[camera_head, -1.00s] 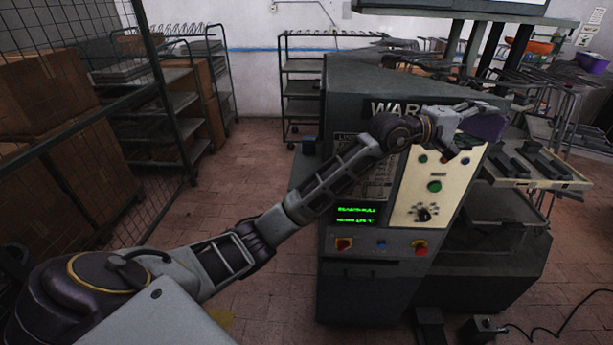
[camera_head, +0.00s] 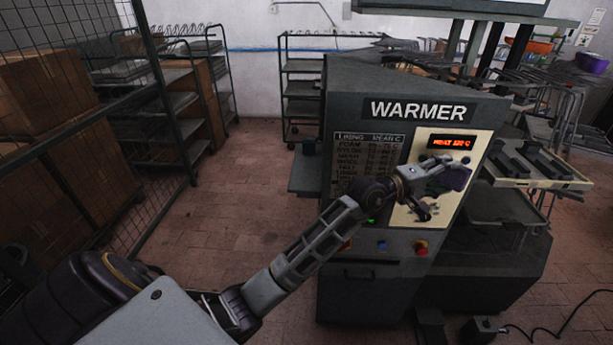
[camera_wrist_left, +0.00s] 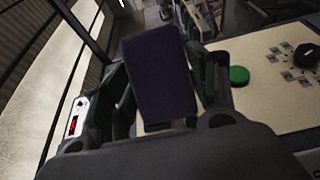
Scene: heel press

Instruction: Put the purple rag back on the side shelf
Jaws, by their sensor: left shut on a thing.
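The purple rag (camera_head: 456,180) is in the jaws of my left gripper (camera_head: 440,170), in front of the cream control panel of the WARMER machine. In the left wrist view the rag (camera_wrist_left: 160,75) stands as a dark purple block between the two fingers of the left gripper (camera_wrist_left: 165,100). A dark flat shelf (camera_head: 303,180) juts from the left side of the machine. A small dark item is above its back part, and I cannot tell what it is. My right gripper is not in view.
The WARMER machine (camera_head: 352,245) carries a lit red display (camera_head: 452,142), buttons and a knob. A tray with dark bars (camera_head: 535,178) is at its right. Wire racks and boxes stand at the left. The tiled floor between them is clear.

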